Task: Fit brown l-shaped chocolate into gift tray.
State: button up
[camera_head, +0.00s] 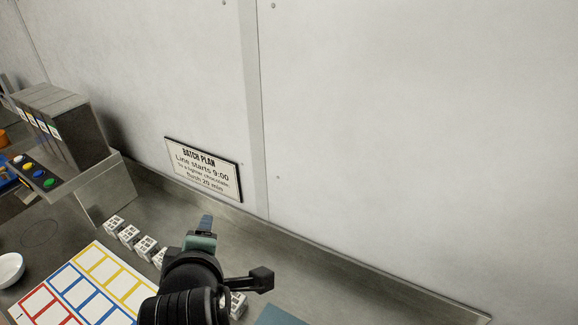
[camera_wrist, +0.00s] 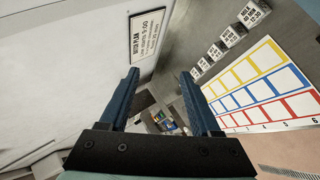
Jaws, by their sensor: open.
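My gripper (camera_wrist: 161,90) is open and empty in the wrist view, with its two blue fingers apart and nothing between them up close. In the head view my gripper (camera_head: 204,228) is seen from behind, above the counter near the wall, and my wrist hides part of what lies below. I cannot make out the brown L-shaped chocolate or the gift tray in either view.
A white chart (camera_head: 92,285) with yellow, blue and red boxes lies on the counter (camera_head: 330,290). Several small labelled blocks (camera_head: 129,237) stand along its far edge. A white bowl (camera_head: 10,269), a button panel (camera_head: 40,172) and grey binders (camera_head: 62,118) are at left. A "Batch plan" sign (camera_head: 203,170) hangs on the wall.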

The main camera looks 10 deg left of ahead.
jog(key=w+d+r+m+t, duration=0.1)
jog(key=d+r+m+t, duration=0.4)
jog(key=r, duration=0.8)
jog(key=w+d+r+m+t, duration=0.1)
jog(key=d+r+m+t, duration=0.4)
jog(key=r, duration=0.8)
jog(key=s+d+r+m+t+h, duration=0.2)
jog(key=s+d+r+m+t, duration=0.1)
jog(key=r, duration=0.5)
jog(key=s+d+r+m+t+h, duration=0.2)
jog(key=s+d+r+m+t, duration=0.1)
jog(key=s+d+r+m, duration=0.2)
notch_tip(320, 180, up, 4)
jog(key=shift+s+d+r+m+t, duration=0.15)
jog(key=shift+s+m+t, duration=0.2)
jog(key=shift+s, duration=0.65)
notch_tip(320, 180, down, 10)
jog(key=b, duration=0.9)
jog(key=shift+b, duration=0.35)
